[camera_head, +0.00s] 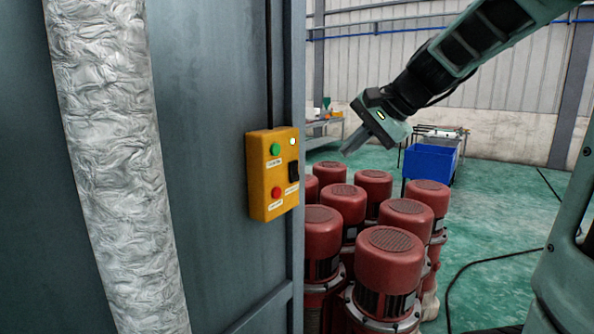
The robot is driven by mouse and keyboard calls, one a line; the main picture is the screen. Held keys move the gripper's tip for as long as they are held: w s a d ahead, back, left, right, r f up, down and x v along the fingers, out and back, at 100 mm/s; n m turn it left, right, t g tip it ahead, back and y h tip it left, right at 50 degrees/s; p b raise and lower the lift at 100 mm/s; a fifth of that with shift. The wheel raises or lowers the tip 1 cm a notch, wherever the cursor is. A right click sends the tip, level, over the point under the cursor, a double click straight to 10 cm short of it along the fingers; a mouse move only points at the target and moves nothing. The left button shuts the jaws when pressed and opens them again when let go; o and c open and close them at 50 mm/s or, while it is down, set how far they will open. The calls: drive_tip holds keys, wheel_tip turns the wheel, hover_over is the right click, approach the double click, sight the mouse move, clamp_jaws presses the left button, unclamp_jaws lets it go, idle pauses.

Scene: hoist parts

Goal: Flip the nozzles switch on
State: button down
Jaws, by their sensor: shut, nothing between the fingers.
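A yellow control box (262,190) is mounted on the edge of a grey panel, left of the picture's middle. Small white labels sit by the controls, too small to read. Which way the rocker is tipped cannot be told. My gripper (349,150) is shut and empty, pointing down and left. In the picture it is to the right of the box, apart from it, above the red motors.
Several red motors (390,262) stand on the green floor right of the panel. A silver flexible duct (118,170) runs down the grey panel (215,110) at left. A blue bin (430,163) stands behind. A black cable (480,262) lies on the floor at right.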

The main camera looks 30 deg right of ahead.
drive_tip(key=shift+a+f, duration=0.1)
drive_tip(key=shift+f, duration=0.05)
drive_tip(key=p, duration=0.5)
approach(297, 180)
drive_tip(key=shift+x, duration=3.2)
drive_tip(key=shift+s+f, duration=0.15)
drive_tip(key=shift+b, duration=0.35)
drive_tip(key=shift+f+b, duration=0.35)
drive_tip(key=shift+b, duration=1)
drive_tip(key=shift+r+p, duration=0.3)
drive_tip(key=shift+p, duration=0.05)
drive_tip(key=shift+r, duration=0.15)
